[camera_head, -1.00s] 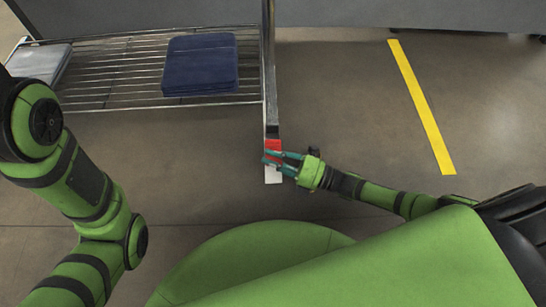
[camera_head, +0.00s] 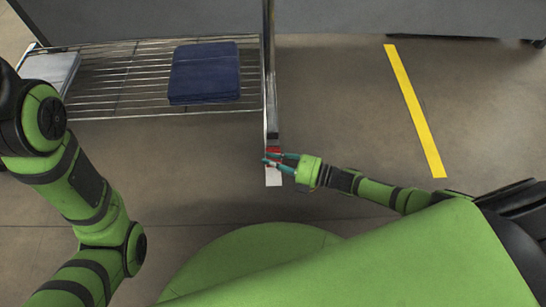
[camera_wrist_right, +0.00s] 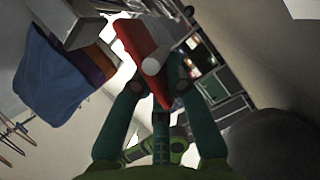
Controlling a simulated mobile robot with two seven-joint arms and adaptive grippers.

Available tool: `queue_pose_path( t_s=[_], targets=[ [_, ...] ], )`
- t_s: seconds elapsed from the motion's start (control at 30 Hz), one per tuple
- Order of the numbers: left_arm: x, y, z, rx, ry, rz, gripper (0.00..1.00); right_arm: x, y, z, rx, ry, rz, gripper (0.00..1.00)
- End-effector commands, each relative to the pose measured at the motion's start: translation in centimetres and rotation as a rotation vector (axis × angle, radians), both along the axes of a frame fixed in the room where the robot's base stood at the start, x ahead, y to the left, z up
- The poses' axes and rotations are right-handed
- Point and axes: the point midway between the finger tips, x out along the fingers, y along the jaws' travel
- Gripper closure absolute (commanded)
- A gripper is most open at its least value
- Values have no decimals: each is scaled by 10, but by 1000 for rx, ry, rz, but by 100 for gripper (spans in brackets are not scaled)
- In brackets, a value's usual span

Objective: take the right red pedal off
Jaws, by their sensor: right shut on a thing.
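The red pedal (camera_head: 273,149) is at the near end of the rack's metal foot, low by the floor, and partly hidden by my fingers. In the right wrist view the red pedal (camera_wrist_right: 141,45) lies tilted between the two dark teal fingers, with a pale round knob beside it. My right gripper (camera_head: 273,160) is shut on the pedal; it also shows in the wrist view (camera_wrist_right: 155,92). A white piece (camera_head: 273,178) sticks out just below the fingers. My left arm comes in from the left, but its gripper is out of view.
A wire shelf (camera_head: 120,92) left of the upright post (camera_head: 268,60) holds a blue folded cloth (camera_head: 205,72) and a pale grey one (camera_head: 50,70). A yellow floor stripe (camera_head: 414,110) lies to the right. The floor between post and stripe is clear.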

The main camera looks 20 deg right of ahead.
Motion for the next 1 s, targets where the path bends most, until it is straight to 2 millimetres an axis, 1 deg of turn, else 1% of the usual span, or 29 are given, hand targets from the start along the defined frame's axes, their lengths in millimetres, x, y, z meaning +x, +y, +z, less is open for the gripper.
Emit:
queue_pose_path(
  t_s=[0.03, 0.2, 0.63, 0.67, 0.7, 0.73, 1.0],
  targets=[
    [0, 0, 3, 1, 1, 0, 60, 0, 0, 2, 3, 16, 1, 100],
    [0, 0, 5, 3, -2, 2, 60, 0, -1, 1, 15, 56, 1, 100],
    [2, 0, 3, 6, 4, 4, 60, 1, -1, 1, 19, 67, 1, 100],
    [2, 0, 3, 6, 4, 4, 60, 1, -1, 1, 19, 67, 1, 80],
    [2, 0, 3, 6, 4, 5, 60, 1, -1, 1, 19, 67, 1, 64],
    [2, 0, 3, 6, 4, 5, 60, 1, -1, 1, 19, 67, 1, 60],
    [0, 1, 4, 3, 1, 3, 60, 1, -1, 1, 18, 66, 1, 60]
  ],
)
